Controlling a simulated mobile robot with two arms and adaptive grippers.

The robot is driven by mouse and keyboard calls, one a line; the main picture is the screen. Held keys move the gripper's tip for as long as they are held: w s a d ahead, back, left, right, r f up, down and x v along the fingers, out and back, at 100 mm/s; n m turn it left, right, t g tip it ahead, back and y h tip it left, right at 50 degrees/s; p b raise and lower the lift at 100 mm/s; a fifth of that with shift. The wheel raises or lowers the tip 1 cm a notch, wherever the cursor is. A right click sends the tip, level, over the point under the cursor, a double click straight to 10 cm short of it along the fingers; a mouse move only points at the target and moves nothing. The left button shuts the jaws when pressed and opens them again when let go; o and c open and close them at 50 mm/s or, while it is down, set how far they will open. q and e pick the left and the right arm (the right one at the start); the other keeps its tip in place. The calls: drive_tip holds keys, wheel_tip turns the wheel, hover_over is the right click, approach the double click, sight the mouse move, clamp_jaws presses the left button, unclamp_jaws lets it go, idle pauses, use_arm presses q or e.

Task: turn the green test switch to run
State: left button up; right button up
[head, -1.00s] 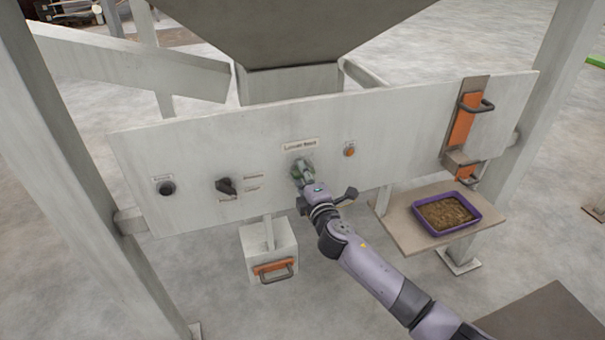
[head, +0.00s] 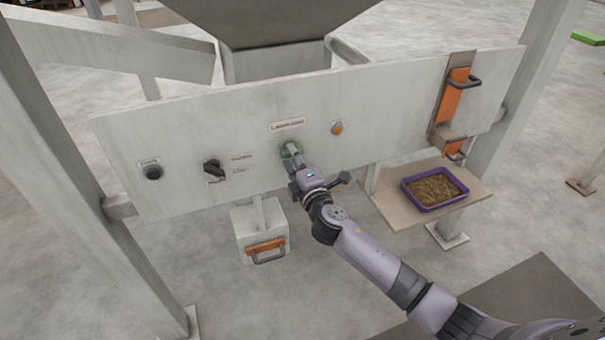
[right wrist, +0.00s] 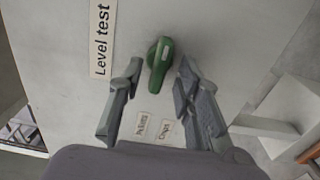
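The green test switch (right wrist: 159,62) is a rotary knob on the pale panel (head: 240,115). In the right wrist view it sits between the fingertips of my right gripper (right wrist: 156,78), with a visible gap on both sides, so the gripper is open around it. A label reading "Level test" (right wrist: 102,38) is beside the knob. In the head view my right gripper (head: 291,154) reaches the panel and mostly hides the green switch (head: 286,150) under its label (head: 287,125). My left gripper is not in view.
Left on the panel are a black selector (head: 213,169) and a black button (head: 152,172). An orange lamp (head: 337,128) is to the right of the switch. An orange-handled slide (head: 456,92) is further right, above a purple tray (head: 408,193) on a shelf.

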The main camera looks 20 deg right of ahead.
drive_tip(key=s, duration=1)
drive_tip(key=shift+d, duration=0.2)
drive_tip(key=s+d+f+m+g+h, duration=0.1)
drive_tip(key=s+d+f+m+g, duration=0.15)
drive_tip(key=f, duration=0.85)
drive_tip(key=s+d+f+m+g, duration=0.1)
drive_tip(key=f+m+g, duration=0.15)
drive_tip(key=f, duration=0.75)
drive_tip(key=s+d+f+m+g, duration=0.1)
drive_tip(key=s+f+g, duration=0.1)
drive_tip(key=s+f, duration=0.45)
drive_tip(key=s+d+f+m+g, duration=0.1)
drive_tip(key=s+f+m+g, duration=0.15)
drive_tip(key=f, duration=0.75)
drive_tip(key=s+f+m+g, duration=0.2)
drive_tip(key=s+f, duration=0.4)
drive_tip(key=s, duration=0.6)
drive_tip(key=s+a+f+m+g, duration=0.1)
drive_tip(key=s+f+m+g, duration=0.2)
drive_tip(key=s+f, duration=0.4)
drive_tip(key=s+f+m+g, duration=0.2)
drive_tip(key=s+f, duration=0.4)
drive_tip(key=s, duration=1.2)
drive_tip(key=shift+a+f+m, duration=0.3)
drive_tip(key=shift+a+m, duration=0.05)
drive_tip(key=shift+a, duration=0.05)
drive_tip(key=shift+g, duration=0.25)
